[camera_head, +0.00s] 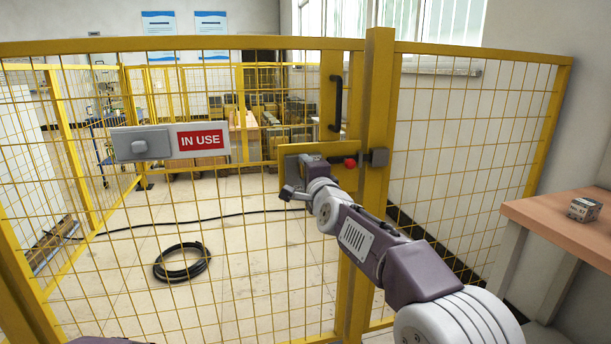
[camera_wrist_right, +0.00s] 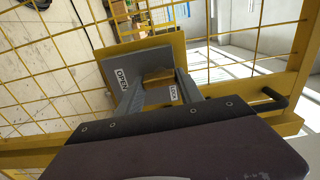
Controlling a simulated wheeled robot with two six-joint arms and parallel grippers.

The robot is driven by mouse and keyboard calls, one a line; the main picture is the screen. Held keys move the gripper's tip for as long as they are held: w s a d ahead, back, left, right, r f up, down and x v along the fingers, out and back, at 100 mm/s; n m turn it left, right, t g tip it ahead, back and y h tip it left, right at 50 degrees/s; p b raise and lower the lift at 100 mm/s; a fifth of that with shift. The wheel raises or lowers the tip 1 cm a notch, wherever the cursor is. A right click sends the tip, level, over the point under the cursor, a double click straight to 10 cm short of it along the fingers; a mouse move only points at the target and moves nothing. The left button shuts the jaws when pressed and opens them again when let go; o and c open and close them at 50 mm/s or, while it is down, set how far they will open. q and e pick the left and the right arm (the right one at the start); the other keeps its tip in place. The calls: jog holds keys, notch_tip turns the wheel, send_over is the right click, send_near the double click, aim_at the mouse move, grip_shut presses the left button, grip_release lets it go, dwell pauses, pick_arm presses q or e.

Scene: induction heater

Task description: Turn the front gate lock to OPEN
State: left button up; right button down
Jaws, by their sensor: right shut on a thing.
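The yellow mesh front gate (camera_head: 200,46) stands shut in front of me. Its lock sits on a yellow plate (camera_head: 262,163) beside the gate post. In the right wrist view the grey lock face (camera_wrist_right: 205,75) carries an OPEN label (camera_wrist_right: 121,77) on the left and a LOCK label (camera_wrist_right: 173,93) on the right. A brass-coloured lock knob (camera_wrist_right: 155,76) is between the fingers of my right gripper (camera_wrist_right: 157,85), which is shut on it. In the head view this gripper (camera_head: 292,188) is at the lock, hiding part of it. My left gripper is out of view.
A red ball-ended bolt handle (camera_head: 350,162) and a black pull handle (camera_head: 337,103) are close to my right gripper. An IN USE sign (camera_head: 202,139) hangs on the gate. A wooden table (camera_head: 560,222) stands at right. A black cable coil (camera_head: 182,263) lies behind the mesh.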

jog(key=shift+m, duration=0.3)
jog(key=c, duration=0.8)
grip_release()
jog(key=shift+o, duration=0.2)
jog(key=b+v, duration=0.1)
jog(key=v, duration=0.8)
jog(key=shift+b, duration=0.3)
